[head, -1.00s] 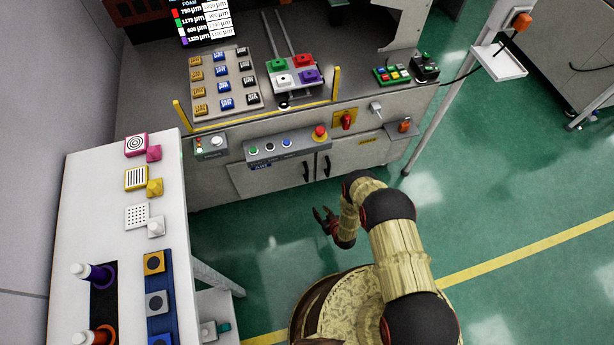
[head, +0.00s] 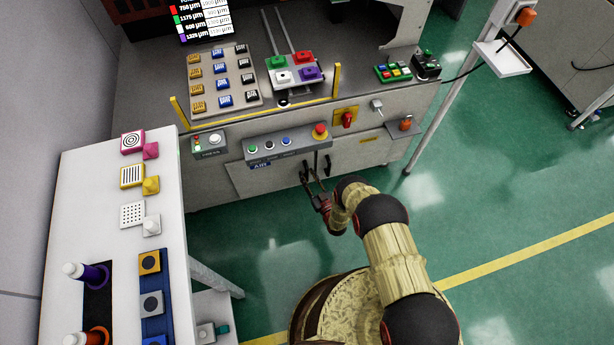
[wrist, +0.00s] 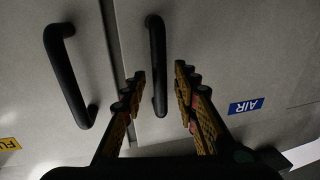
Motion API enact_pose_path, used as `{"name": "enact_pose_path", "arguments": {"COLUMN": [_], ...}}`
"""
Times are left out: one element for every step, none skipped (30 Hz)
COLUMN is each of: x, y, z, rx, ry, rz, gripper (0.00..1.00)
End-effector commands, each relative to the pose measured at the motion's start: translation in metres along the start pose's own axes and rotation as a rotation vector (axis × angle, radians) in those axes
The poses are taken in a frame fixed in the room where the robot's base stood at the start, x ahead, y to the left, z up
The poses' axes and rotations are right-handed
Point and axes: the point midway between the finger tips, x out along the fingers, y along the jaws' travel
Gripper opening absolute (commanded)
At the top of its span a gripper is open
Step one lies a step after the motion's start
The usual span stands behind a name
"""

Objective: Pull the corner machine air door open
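The air door (head: 270,182) is a grey cabinet panel on the machine front, under the button box, with a blue AIR label (wrist: 246,106). It looks closed, with a narrow seam beside the neighbouring door. Its black bar handle (wrist: 158,60) is upright in the wrist view. My gripper (wrist: 160,78) is open, with one finger on each side of this handle. Both fingertips look apart from the handle; depth is hard to judge. In the head view my gripper (head: 315,184) is at the cabinet front, partly covering the handle area.
The neighbouring door's black handle (wrist: 68,75) is close to the left finger in the wrist view. The button box (head: 288,143) juts out above the doors. A white side table (head: 95,215) stands at the left. Green floor (head: 270,255) is clear before the cabinet.

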Motion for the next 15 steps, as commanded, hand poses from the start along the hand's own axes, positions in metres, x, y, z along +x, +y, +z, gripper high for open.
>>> {"name": "enact_pose_path", "arguments": {"x": [0.0042, 0.0062, 0.0082, 0.0093, 0.0102, 0.0107, 0.0109, 0.0110, 0.0110, 0.0109, 0.0109, 0.0109, 0.0108, 0.0108, 0.0108], "y": [-0.0004, -0.0003, -0.0002, -0.0001, 0.0000, 0.0001, 0.0001, 0.0002, 0.0002, 0.0002, 0.0002, 0.0002, 0.0002, 0.0002, 0.0002], "z": [0.0013, 0.0012, 0.0010, 0.0008, 0.0006, 0.0005, 0.0003, 0.0002, 0.0001, 0.0001, 0.0000, 0.0000, 0.0000, 0.0000, 0.0000], "rx": [0.000, 0.000, 0.000, 0.000, 0.000, 0.000, 0.000, 0.000, 0.000, 0.000, 0.000, 0.000, 0.000, 0.000, 0.000], "ry": [0.000, -0.001, -0.001, -0.001, -0.001, -0.002, -0.002, -0.002, -0.002, -0.002, -0.002, -0.002, -0.002, -0.002, -0.002], "rz": [-0.001, 0.000, 0.000, 0.001, 0.001, 0.001, 0.001, 0.001, 0.001, 0.001, 0.001, 0.001, 0.001, 0.001, 0.001], "gripper": [0.30, 0.30, 0.30, 0.30, 0.30, 0.30, 0.30, 0.30, 0.30, 0.30, 0.30, 0.30, 0.29, 0.27, 0.25]}}
